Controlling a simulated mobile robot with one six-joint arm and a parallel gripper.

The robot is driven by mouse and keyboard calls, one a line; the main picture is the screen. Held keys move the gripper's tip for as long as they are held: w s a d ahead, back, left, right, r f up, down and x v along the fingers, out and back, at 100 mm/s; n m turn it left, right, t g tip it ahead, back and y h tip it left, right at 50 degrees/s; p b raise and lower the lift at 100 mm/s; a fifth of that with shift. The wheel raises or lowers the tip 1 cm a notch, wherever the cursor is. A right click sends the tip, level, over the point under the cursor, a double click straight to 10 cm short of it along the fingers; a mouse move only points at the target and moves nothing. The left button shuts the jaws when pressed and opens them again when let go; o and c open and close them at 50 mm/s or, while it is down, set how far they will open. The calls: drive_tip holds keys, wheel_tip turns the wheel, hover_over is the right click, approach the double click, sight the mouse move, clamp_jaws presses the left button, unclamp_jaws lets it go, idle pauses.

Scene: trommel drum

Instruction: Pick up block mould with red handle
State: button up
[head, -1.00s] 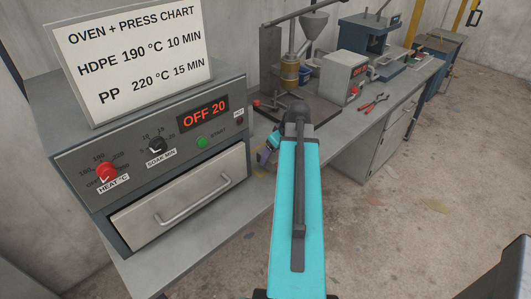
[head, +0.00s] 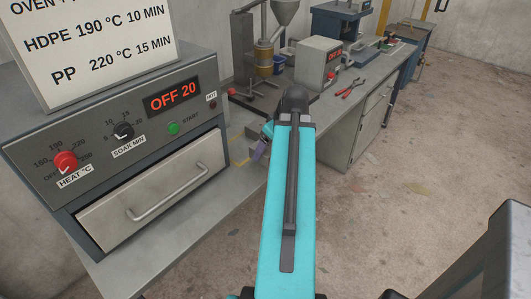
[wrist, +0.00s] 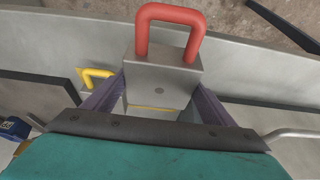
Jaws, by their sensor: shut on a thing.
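The block mould (wrist: 160,72), a grey metal block with a red arched handle (wrist: 171,12), sits between the two purple fingers of my gripper (wrist: 160,92) in the wrist view. The fingers are shut on its sides, and the handle stands on the far side of the block. The lower part of the block is partly hidden by my gripper. In the head view, part of my gripper (head: 262,150) shows beside the bench, mostly hidden by my teal arm; the mould cannot be made out there.
A yellow handle (wrist: 97,76) shows left of the mould. The oven (head: 120,130) with its closed drawer (head: 150,205) stands close on the left. Red pliers (head: 350,87) and a control box (head: 318,63) are farther along the bench. Floor at right is open.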

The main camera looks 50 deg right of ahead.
drive_tip(key=shift+s+f+b, duration=0.1)
drive_tip(key=shift+s+b, duration=0.4)
drive_tip(key=shift+b, duration=1.15)
drive_tip(key=shift+s+a+r+b, duration=0.15)
drive_tip(key=shift+s+r+b, duration=0.1)
drive_tip(key=shift+b, duration=0.45)
drive_tip(key=shift+w+a+f, duration=0.1)
drive_tip(key=shift+a, duration=0.05)
